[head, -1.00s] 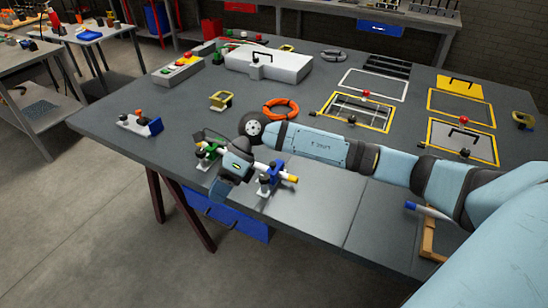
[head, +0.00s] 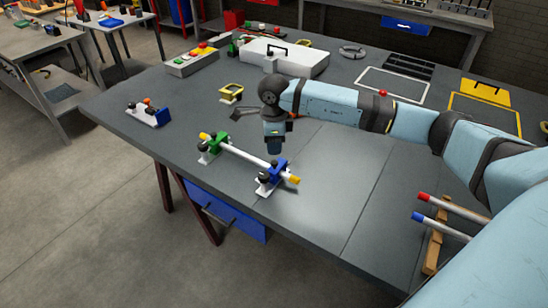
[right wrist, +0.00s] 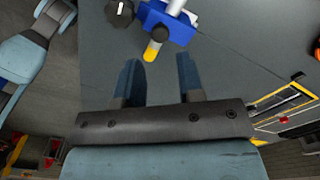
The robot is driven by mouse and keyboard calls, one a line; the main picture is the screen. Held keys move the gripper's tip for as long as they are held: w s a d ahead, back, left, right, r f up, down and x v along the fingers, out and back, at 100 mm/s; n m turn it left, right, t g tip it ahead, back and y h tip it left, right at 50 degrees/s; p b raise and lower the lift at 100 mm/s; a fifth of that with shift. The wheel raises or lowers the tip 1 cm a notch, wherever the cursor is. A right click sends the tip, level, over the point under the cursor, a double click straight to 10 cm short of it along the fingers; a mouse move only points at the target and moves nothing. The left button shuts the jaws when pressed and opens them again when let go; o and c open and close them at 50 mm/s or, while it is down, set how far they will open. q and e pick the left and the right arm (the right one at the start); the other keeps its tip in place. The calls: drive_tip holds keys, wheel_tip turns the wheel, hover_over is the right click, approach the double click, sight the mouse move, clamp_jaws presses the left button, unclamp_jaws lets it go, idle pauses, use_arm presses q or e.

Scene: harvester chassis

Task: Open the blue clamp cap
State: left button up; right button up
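The blue clamp (head: 273,176) stands near the front edge of the bench and holds one end of a white rod (head: 246,156) with yellow tips. The green clamp (head: 214,146) holds the other end. I cannot tell how the blue cap sits. My right gripper (head: 275,148) points down behind the rod, apart from the blue clamp. In the right wrist view its two fingers (right wrist: 158,66) are spread with nothing held between them. The blue clamp (right wrist: 168,24), a black knob (right wrist: 119,12) and a yellow rod tip (right wrist: 151,53) lie ahead of them. My left gripper is out of view.
A small blue-and-white fixture (head: 149,114) stands at the bench's left, and a yellow clamp (head: 231,92) behind the green one. A wooden rack (head: 435,245) holds red- and blue-tipped rods at the right. The bench front between is clear. My right arm hides part of the bench.

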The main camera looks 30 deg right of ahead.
sight(274, 162)
wheel_tip(274, 162, down, 6)
drive_tip(key=shift+f, duration=0.2)
drive_tip(key=shift+c, duration=0.2)
clamp_jaws()
